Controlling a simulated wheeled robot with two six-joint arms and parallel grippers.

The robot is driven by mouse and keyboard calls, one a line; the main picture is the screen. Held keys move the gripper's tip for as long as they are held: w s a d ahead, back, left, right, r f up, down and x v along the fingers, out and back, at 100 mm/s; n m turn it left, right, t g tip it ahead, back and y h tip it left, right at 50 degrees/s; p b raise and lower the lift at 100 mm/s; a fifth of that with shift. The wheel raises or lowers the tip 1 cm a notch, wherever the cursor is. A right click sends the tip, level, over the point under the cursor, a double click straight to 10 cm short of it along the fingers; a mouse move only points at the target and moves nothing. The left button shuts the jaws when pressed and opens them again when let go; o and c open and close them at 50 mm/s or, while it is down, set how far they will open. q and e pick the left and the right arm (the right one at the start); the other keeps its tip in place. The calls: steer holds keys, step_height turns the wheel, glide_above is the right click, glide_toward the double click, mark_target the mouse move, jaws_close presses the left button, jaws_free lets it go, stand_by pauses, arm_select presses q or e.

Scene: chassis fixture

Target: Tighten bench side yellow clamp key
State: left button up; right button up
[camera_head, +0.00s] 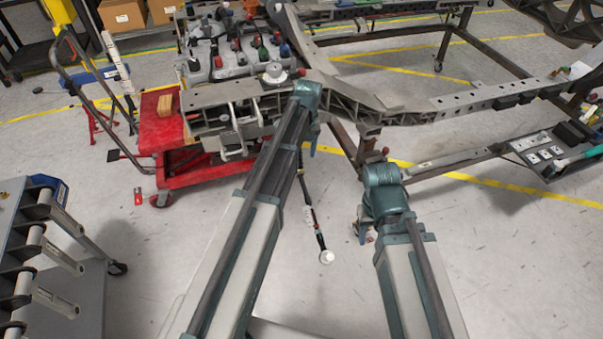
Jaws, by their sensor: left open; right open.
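I cannot make out a yellow clamp key. Pale clamp-like parts (236,140) stand along the grey fixture plate (215,96), left of my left arm. The teal end of my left arm, with its gripper (308,94), is at the near corner of the chassis frame (345,92). Its fingers are mostly hidden, and it appears open and empty. The teal end of my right arm, with its gripper (381,178), is lower and to the right, below the frame's near rail. Its fingers are also hard to see, and it appears open and empty.
A grey rack (62,245) is at the near left. A tool tray (545,152) is at right.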

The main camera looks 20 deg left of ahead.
mark_target(301, 171)
arm_select(q)
steer(key=f+b, duration=0.6)
steer(key=f, duration=0.1)
steer(key=shift+s+a, duration=0.1)
steer(key=shift+a, duration=0.1)
